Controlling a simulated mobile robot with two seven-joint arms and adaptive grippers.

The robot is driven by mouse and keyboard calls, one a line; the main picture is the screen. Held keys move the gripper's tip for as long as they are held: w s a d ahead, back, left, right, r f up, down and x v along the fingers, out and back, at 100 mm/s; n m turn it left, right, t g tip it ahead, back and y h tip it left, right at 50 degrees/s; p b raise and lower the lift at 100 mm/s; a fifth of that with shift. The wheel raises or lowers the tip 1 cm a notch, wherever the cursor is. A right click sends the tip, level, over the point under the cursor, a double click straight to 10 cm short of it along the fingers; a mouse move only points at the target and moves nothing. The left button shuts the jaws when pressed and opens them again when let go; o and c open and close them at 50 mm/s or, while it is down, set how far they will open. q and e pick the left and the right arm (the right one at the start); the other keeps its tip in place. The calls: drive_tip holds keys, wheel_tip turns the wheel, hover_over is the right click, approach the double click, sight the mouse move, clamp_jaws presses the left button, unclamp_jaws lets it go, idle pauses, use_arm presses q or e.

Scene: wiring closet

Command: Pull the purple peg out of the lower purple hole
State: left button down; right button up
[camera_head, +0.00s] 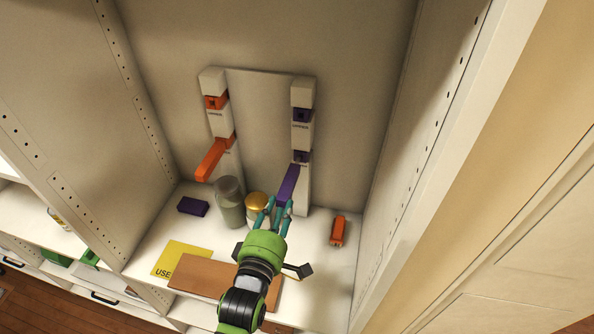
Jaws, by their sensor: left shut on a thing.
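The purple peg (289,182) slants down and forward from the lower purple hole (302,157) on the right-hand pale post. Its upper end is at the hole; I cannot tell how deep it sits. My left gripper (279,206) has its teal fingers shut on the peg's lower, near end, partly hiding it. The upper purple hole (302,116) higher on the same post looks empty. My right gripper is not in view.
An orange peg (211,162) sticks out of the left post. A grey-green canister (230,204) and a gold-lidded jar (257,201) stand left of my gripper. A purple block (193,206), orange block (337,231), yellow sign (178,257) and brown board (205,277) lie on the shelf.

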use_arm(q)
drive_tip(key=shift+p+v, duration=0.65)
drive_tip(key=shift+v, duration=0.95)
drive_tip(key=shift+s+r+p, duration=0.3)
drive_tip(key=shift+r+p, duration=0.05)
drive_tip(key=shift+p, duration=0.2)
drive_tip(key=s+a+r+p, duration=0.1)
drive_tip(key=s+r+p, duration=0.1)
drive_tip(key=s+p, duration=0.2)
drive_tip(key=shift+s+a+r, duration=0.4)
drive_tip(key=shift+s, duration=0.15)
drive_tip(key=shift+w, duration=0.1)
